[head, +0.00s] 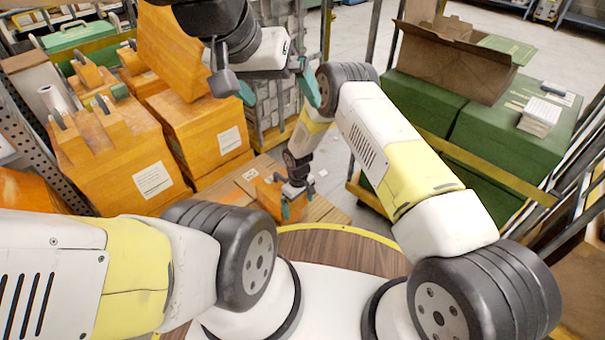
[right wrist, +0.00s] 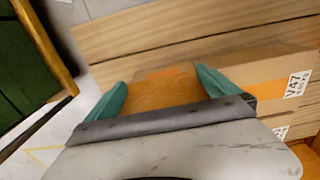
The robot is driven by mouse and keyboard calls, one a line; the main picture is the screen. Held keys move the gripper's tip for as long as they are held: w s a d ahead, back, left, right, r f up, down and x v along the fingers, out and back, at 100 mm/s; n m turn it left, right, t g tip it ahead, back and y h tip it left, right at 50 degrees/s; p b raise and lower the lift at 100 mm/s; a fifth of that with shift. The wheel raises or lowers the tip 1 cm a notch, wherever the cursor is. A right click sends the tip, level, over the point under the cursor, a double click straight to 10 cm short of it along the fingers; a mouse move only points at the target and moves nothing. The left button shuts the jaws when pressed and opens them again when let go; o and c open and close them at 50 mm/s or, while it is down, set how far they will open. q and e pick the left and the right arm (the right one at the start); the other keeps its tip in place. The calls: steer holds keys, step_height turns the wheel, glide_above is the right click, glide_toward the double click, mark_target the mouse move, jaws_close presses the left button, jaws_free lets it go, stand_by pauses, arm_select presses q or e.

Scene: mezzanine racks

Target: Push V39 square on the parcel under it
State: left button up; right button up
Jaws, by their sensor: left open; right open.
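No label reading V39 is legible in either view. An orange block (head: 267,193) stands on the low wooden stack beside my right gripper (head: 297,202). In the right wrist view a worn orange surface (right wrist: 165,84) shows between the teal fingers of my open right gripper (right wrist: 160,95); I cannot tell whether they touch it. A cardboard parcel with orange tape and a V47 label (right wrist: 297,84) lies beside it on the right. My left gripper (head: 278,88) is open and empty, high above the stack.
Green boxes (head: 425,103) with an open brown carton (head: 455,65) on top stand at the right behind a yellow rail. Grey floor (head: 335,155) shows between them.

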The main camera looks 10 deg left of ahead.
steer(key=shift+w+a, duration=0.1)
steer(key=shift+a, duration=0.15)
steer(key=shift+s+d, duration=0.4)
steer(key=shift+d, duration=0.25)
steer(key=shift+s+d, duration=0.4)
steer(key=shift+d, duration=0.25)
step_height(320, 180, up, 13)
stand_by(0.4)
